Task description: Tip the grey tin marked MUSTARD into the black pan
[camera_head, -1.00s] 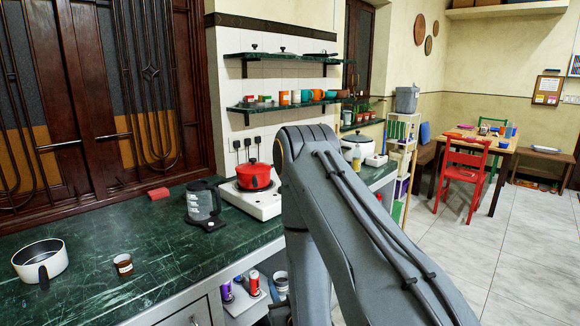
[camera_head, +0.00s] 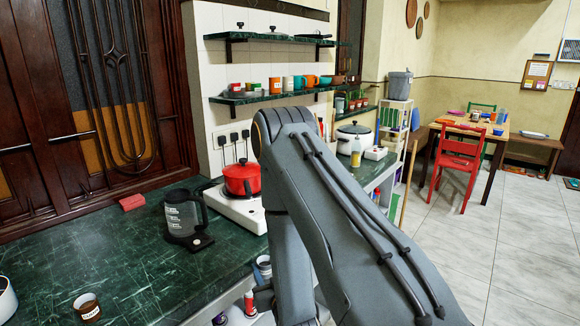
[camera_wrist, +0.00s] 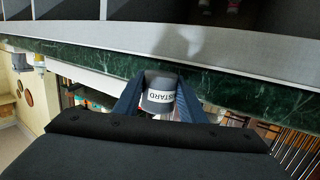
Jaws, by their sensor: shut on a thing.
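In the wrist view my gripper (camera_wrist: 161,102) is shut on the grey tin (camera_wrist: 158,80). Its white label shows the letters STARD, the rest being hidden. The label and the room both appear upside down in that view, so the tin looks roughly upright. A green counter edge lies close beyond it. I cannot make out a clearly black pan. A white pot (camera_head: 6,300) is cut off at the left edge, and a dark flat item (camera_head: 315,36) lies on the upper shelf.
Counter space between the kettle and brown cup is clear. Shelves hang above.

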